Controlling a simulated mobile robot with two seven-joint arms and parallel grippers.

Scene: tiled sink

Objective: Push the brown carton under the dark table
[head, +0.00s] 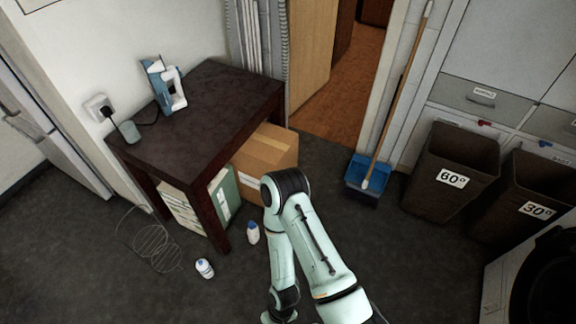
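The brown carton (270,151) stands on the dark floor at the right end of the dark table (206,101). Part of it is behind the table's front edge and leg, and its right part sticks out past the tabletop. My arm's pale green elbow covers its lower right corner in the picture. The arm comes in from the bottom, right of the middle, and bends back down. Its gripper is outside the picture or hidden, and no other gripper shows.
Green and white binders (222,191) stand under the table. A white bottle (253,232), another bottle (205,268) and a wire coil (150,249) lie near its front. An iron (168,88) stands on top. A blue dustpan (368,174) and bins (451,172) are at right.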

